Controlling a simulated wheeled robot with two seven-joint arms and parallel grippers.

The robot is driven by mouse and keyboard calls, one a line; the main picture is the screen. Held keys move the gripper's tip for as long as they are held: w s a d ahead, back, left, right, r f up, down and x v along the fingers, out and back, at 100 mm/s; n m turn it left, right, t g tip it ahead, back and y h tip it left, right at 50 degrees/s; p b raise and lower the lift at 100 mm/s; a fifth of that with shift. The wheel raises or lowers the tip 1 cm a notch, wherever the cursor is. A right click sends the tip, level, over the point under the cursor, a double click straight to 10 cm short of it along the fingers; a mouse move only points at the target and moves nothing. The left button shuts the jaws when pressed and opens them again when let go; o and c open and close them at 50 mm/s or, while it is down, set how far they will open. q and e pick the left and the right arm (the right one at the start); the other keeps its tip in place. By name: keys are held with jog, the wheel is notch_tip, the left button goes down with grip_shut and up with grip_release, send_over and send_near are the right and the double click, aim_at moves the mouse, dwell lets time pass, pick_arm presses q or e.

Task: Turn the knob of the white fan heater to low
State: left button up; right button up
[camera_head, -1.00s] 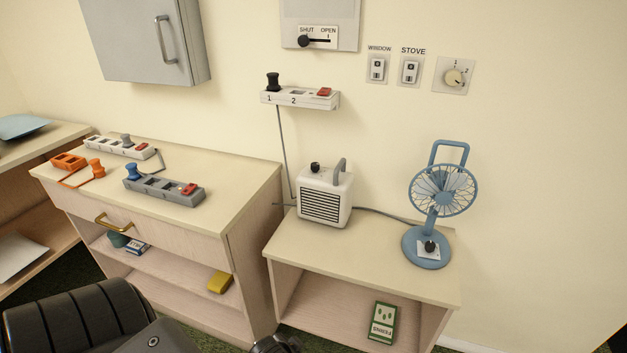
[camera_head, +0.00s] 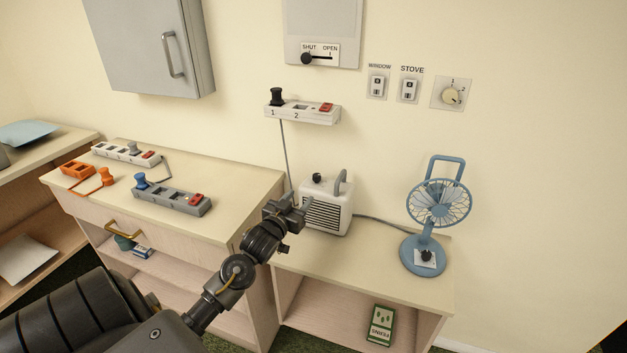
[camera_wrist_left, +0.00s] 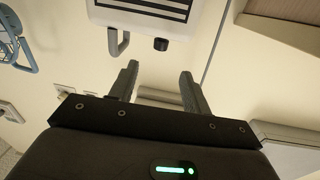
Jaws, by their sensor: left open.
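The white fan heater (camera_head: 340,191) stands on the low wooden cabinet, its dark grille facing front. Its black knob (camera_head: 317,178) sits on top, left of the grey carrying handle (camera_head: 341,182). My left gripper (camera_head: 298,204) is in front of the heater's left side, lower than the knob; I cannot tell whether it touches the casing. In the left wrist view its two fingers (camera_wrist_left: 159,78) are apart with nothing between them. There the heater (camera_wrist_left: 140,22) appears upside down at the top, with the knob (camera_wrist_left: 161,44) beyond the fingers. The knob's setting is too small to read. My right gripper is not in view.
A blue desk fan (camera_head: 424,254) stands right of the heater on the low cabinet (camera_head: 375,281). A white power strip (camera_head: 301,112) hangs on the wall above, its cord running down behind the heater. The taller cabinet (camera_head: 229,185) at left holds several power strips.

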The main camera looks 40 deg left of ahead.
aim_at(317, 178)
pick_arm(q)
jog(key=x, duration=0.7)
jog(key=p+x, duration=0.1)
jog(key=x, duration=0.3)
jog(key=shift+r, duration=0.25)
jog(key=c, duration=1)
jog(key=shift+w+d+r+n+g+y+p, duration=0.1)
jog(key=shift+d+n+g+y+p, duration=0.1)
jog(key=shift+n+y, duration=0.35)
jog(key=shift+d+n+g+y+p, duration=0.1)
jog(key=shift+n+y+p, duration=0.1)
jog(key=shift+n+y, duration=0.35)
jog(key=shift+d+n+g+y, duration=0.1)
jog(key=shift+n+g+y, duration=1)
jog(key=shift+y, duration=0.9)
